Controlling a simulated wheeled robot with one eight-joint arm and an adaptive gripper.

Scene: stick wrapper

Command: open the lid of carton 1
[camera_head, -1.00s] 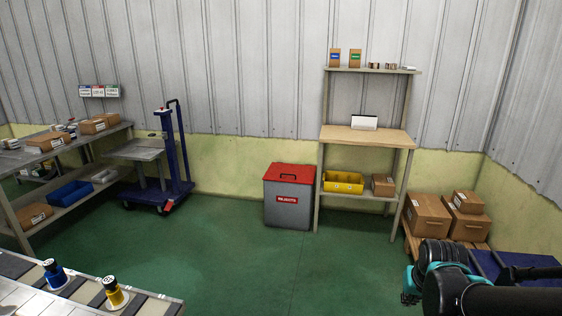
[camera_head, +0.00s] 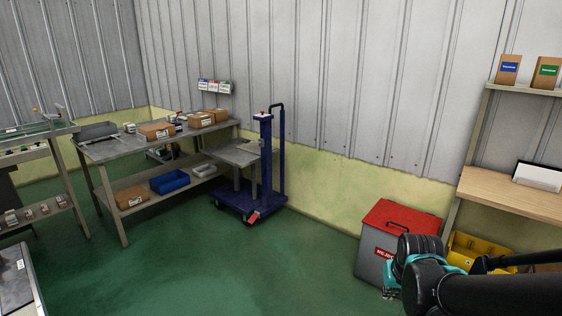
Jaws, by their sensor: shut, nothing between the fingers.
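Brown cartons with white labels stand on the grey workbench at the left: one near the middle (camera_head: 157,132), one farther back (camera_head: 200,121). Another carton (camera_head: 131,198) is on the shelf below. I cannot tell which one is carton 1; the labels are too small to read. The cartons on the bench top look closed. My gripper (camera_head: 389,293) is at the lower right, small and partly hidden by my dark arm. It appears shut and empty, well away from the cartons, in front of the grey bin in the picture.
A blue lift trolley (camera_head: 265,165) stands at the right end of the workbench (camera_head: 108,149). A grey bin with a red lid (camera_head: 398,215) and a wooden shelf unit (camera_head: 490,187) are at the right. A blue tray (camera_head: 170,182) is on the lower shelf. Green floor (camera_head: 240,265) is clear in the middle.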

